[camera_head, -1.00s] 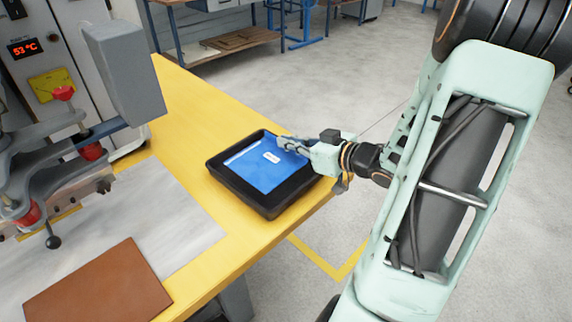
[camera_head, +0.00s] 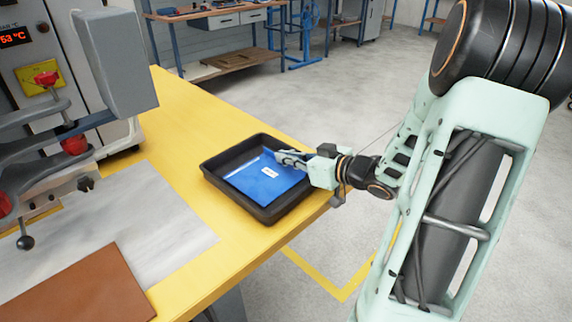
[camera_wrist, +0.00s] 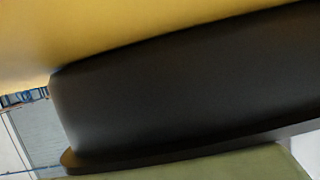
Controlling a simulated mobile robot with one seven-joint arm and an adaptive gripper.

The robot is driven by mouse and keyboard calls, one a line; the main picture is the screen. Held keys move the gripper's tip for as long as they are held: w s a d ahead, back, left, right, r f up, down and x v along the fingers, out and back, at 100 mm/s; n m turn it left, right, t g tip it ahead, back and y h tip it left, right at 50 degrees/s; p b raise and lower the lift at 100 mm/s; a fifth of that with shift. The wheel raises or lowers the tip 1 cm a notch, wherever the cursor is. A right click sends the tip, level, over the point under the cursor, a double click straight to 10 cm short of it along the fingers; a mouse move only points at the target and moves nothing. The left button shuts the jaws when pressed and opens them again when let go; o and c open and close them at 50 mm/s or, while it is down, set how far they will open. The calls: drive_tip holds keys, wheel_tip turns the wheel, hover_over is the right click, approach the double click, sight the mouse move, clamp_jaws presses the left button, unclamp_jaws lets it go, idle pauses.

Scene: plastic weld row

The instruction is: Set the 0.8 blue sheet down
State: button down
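The blue sheet (camera_head: 258,184), with a small white label, lies over the inside of a black tray (camera_head: 222,195) on the yellow table. It looks slightly tilted, with its gripper side higher; whether it touches the tray floor is unclear. My gripper (camera_head: 291,158) reaches over the tray's right wall. Its fingers look shut on the sheet's upper right edge; the lower finger is hidden. In the wrist view, the tray's dark outer wall (camera_wrist: 180,85) fills the middle, and the sheet is not visible.
A brown sheet (camera_head: 85,290) lies on a grey metal plate (camera_head: 165,215) at the front left. A press machine with a grey head (camera_head: 115,60) and red-knobbed levers stands at the left. Yellow tabletop (camera_head: 185,110) is clear behind the tray.

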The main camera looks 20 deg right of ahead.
drive_tip(key=c, duration=2.4)
unclamp_jaws()
drive_tip(key=shift+f, duration=0.1)
drive_tip(key=shift+s+d+r, duration=0.15)
drive_tip(key=shift+s+r, duration=0.1)
drive_tip(key=shift+r, duration=0.05)
drive_tip(key=p+v, duration=0.4)
drive_tip(key=v, duration=0.6)
drive_tip(key=shift+s+d+r+p, duration=0.1)
drive_tip(key=shift+s+r+p, duration=0.05)
drive_tip(key=shift+s+p, duration=0.15)
drive_tip(key=shift+s+d, duration=0.15)
drive_tip(key=shift+s, duration=0.25)
drive_tip(key=shift+w, duration=0.15)
